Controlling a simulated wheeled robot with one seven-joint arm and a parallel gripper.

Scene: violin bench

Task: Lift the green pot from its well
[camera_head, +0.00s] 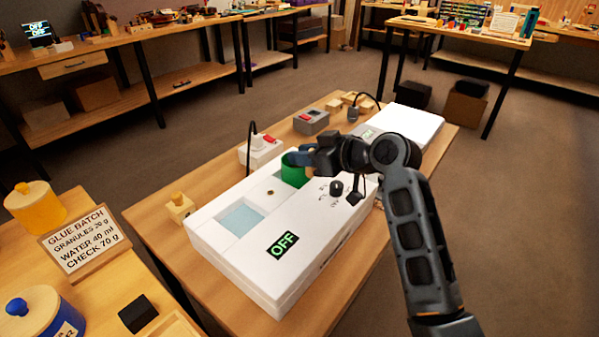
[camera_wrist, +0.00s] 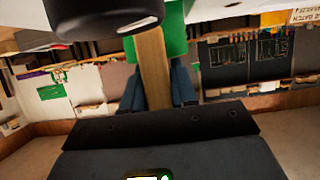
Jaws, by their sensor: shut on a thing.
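The green pot (camera_head: 294,171) stands at the far end of the white glue heater (camera_head: 236,264), around its far well, with its upper part showing above the white top. My gripper (camera_head: 306,156) reaches it from the right at rim height. In the wrist view, my gripper (camera_wrist: 158,92) is shut on a wooden bar, the pot's handle (camera_wrist: 153,68), with the green pot (camera_wrist: 174,32) just beyond the fingertips. The pot's bottom is hidden, so I cannot tell whether it is clear of the well. The heater's display (camera_head: 283,245) reads OFF.
A pale blue square well (camera_head: 243,219) lies nearer on the heater. A white box with a red switch (camera_head: 260,150) and a grey one (camera_head: 311,121) stand behind. A white slab (camera_head: 408,124) lies right. A glue batch sign (camera_head: 85,242) stands left.

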